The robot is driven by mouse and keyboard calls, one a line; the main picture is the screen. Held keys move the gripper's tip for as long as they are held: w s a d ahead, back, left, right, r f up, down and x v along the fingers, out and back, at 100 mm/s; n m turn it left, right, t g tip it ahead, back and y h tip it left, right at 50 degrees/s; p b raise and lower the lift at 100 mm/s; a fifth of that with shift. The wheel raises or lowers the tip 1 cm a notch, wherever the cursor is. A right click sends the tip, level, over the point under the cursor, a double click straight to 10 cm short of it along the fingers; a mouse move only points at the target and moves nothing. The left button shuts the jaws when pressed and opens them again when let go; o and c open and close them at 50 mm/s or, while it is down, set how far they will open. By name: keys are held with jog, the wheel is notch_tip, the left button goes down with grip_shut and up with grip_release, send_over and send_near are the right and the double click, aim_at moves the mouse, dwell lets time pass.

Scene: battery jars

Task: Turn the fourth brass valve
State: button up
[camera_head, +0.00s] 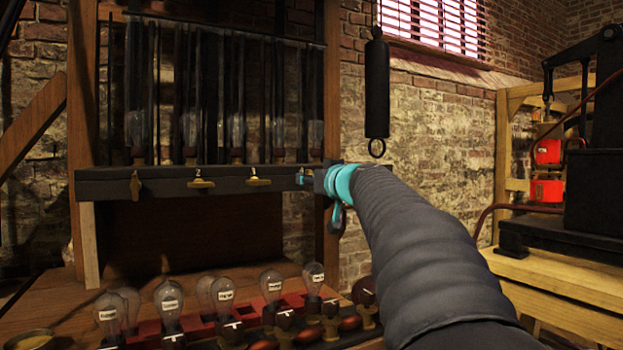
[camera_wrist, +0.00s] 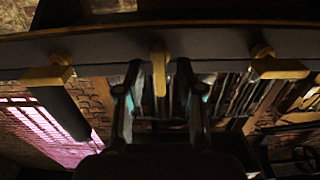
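A row of brass valves runs along the front of the dark shelf bar (camera_head: 230,176) in the head view. The first valve (camera_head: 135,186) from the left has its handle upright; the second (camera_head: 201,183) and third (camera_head: 258,181) have theirs crosswise. The fourth valve (camera_head: 301,178) is mostly hidden at my gripper (camera_head: 312,181). In the wrist view my gripper (camera_wrist: 158,92) is open, with a brass valve (camera_wrist: 158,70) between its two dark fingers. Gaps show on both sides of that handle. More brass valves (camera_wrist: 47,77) and (camera_wrist: 281,68) lie to either side, outside the fingers.
A black cylinder with a ring (camera_head: 377,90) hangs close above my arm. Several labelled glass bulbs (camera_head: 169,302) stand on the bench below. A wooden post (camera_head: 331,90) rises by the gripper. Black machinery (camera_head: 590,170) stands at the right.

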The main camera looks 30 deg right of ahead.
grip_shut()
jog(key=shift+d, duration=0.1)
jog(key=shift+d+f+m+b, duration=0.15)
jog(key=shift+m+b, duration=0.35)
jog(key=shift+m, duration=4)
jog(key=shift+f+m+b, duration=0.1)
jog(key=shift+m+b, duration=0.4)
jog(key=shift+m, duration=4)
grip_release()
